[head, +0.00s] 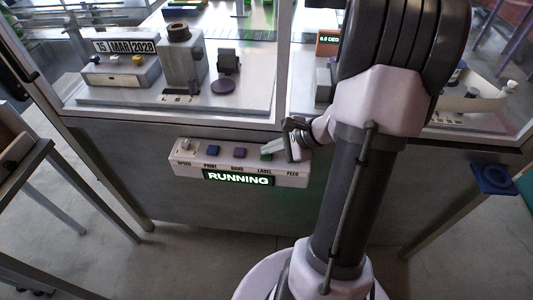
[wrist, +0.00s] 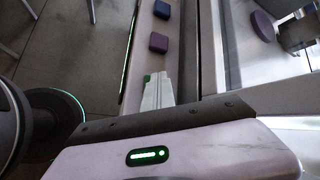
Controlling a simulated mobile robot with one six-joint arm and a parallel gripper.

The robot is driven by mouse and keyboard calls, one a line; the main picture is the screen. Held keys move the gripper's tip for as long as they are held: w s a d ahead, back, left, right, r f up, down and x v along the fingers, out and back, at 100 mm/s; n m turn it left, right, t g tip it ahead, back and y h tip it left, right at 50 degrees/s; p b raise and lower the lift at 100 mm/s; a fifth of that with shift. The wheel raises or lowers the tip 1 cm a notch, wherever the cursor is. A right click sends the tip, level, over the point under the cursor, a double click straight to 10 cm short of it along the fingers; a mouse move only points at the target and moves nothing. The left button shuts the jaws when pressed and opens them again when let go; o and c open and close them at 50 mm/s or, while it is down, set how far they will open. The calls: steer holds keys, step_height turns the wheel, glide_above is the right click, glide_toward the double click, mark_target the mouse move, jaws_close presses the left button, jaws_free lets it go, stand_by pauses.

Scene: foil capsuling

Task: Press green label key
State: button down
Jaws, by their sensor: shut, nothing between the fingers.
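The control panel (head: 240,180) on the front of the machine has a row of keys. The green label key (head: 266,156) sits above the word LABEL and is partly hidden by my fingers. My gripper (head: 270,150) is shut and empty, its fingertips at the green key. In the wrist view, the fingertips (wrist: 158,80) cover most of the key, with a small green edge (wrist: 147,78) showing at their left. I cannot tell whether they touch it.
The purple band key (head: 239,153) and blue print key (head: 213,150) stand left of the green key. A knob (head: 185,145) is at the panel's left end. A green-lit display (head: 238,178) reads RUNNING. The glass-walled machine (head: 180,100) rises behind the panel.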

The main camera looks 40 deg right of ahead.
mark_target(270, 156)
steer(key=shift+r+p, duration=0.65)
steer(key=shift+r, duration=0.25)
step_height(270, 156, up, 5)
steer(key=p, duration=0.3)
steer(key=shift+p, duration=0.3)
stand_by(0.4)
